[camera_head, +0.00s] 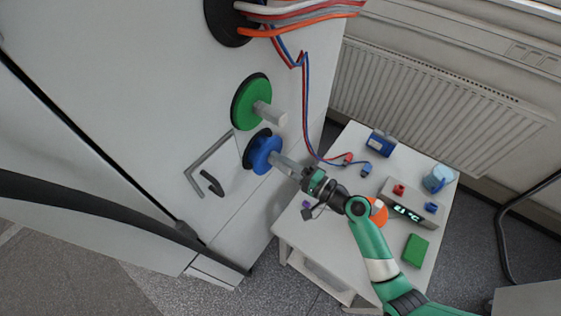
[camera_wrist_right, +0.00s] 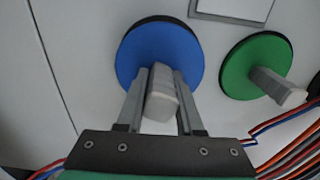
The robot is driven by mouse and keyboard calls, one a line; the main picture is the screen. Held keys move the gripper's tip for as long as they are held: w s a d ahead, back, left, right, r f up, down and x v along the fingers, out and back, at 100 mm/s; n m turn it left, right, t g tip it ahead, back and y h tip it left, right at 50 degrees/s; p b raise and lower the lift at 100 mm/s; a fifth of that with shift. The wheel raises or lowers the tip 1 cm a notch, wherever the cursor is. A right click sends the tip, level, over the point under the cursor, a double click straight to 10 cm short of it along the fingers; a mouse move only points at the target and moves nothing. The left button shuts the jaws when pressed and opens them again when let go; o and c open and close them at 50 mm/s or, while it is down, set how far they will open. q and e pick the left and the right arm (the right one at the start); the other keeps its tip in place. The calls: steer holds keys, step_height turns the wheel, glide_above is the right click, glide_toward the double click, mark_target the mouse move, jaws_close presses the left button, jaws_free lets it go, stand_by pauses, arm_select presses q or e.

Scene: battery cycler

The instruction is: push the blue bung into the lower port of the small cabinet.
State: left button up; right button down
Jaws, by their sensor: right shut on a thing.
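The blue bung (camera_head: 262,156) is a blue disc with a pale grey handle, at the lower port on the white cabinet (camera_head: 150,90). It also shows in the right wrist view (camera_wrist_right: 160,48). A black ring (camera_head: 250,138) shows behind it; I cannot tell how deep the bung sits. My right gripper (camera_head: 283,165) is shut on the bung's handle (camera_wrist_right: 162,98), its fingers on either side of it. A green bung (camera_head: 248,100) with a similar handle is in the port above. My left gripper is out of view.
Red, blue, orange and grey cables (camera_head: 290,12) leave a black opening at the top, and two hang beside the cabinet. A low white table (camera_head: 330,225) holds a meter (camera_head: 408,212), a blue box (camera_head: 381,143) and a green block (camera_head: 415,250). A radiator (camera_head: 430,95) stands behind.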

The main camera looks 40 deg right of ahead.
steer(key=shift+w+a+b, duration=0.15)
steer(key=shift+w+b, duration=0.05)
steer(key=shift+w, duration=0.6)
steer(key=shift+w+a+b, duration=0.1)
steer(key=shift+w+b, duration=0.05)
steer(key=shift+w, duration=0.6)
stand_by(0.6)
jaws_free()
stand_by(0.4)
steer(key=shift+s, duration=0.1)
steer(key=shift+s+d+p, duration=0.2)
steer(key=shift+s+d, duration=0.05)
steer(key=shift+s, duration=1.1)
steer(key=shift+s+d+p, duration=0.15)
steer(key=shift+s+d, duration=0.1)
steer(key=shift+s, duration=1.05)
steer(key=shift+s+d, duration=0.15)
steer(key=shift+s, duration=0.75)
steer(key=shift+s+d, duration=0.2)
steer(key=shift+s, duration=0.7)
steer(key=shift+s+d, duration=0.15)
steer(key=shift+s, duration=0.75)
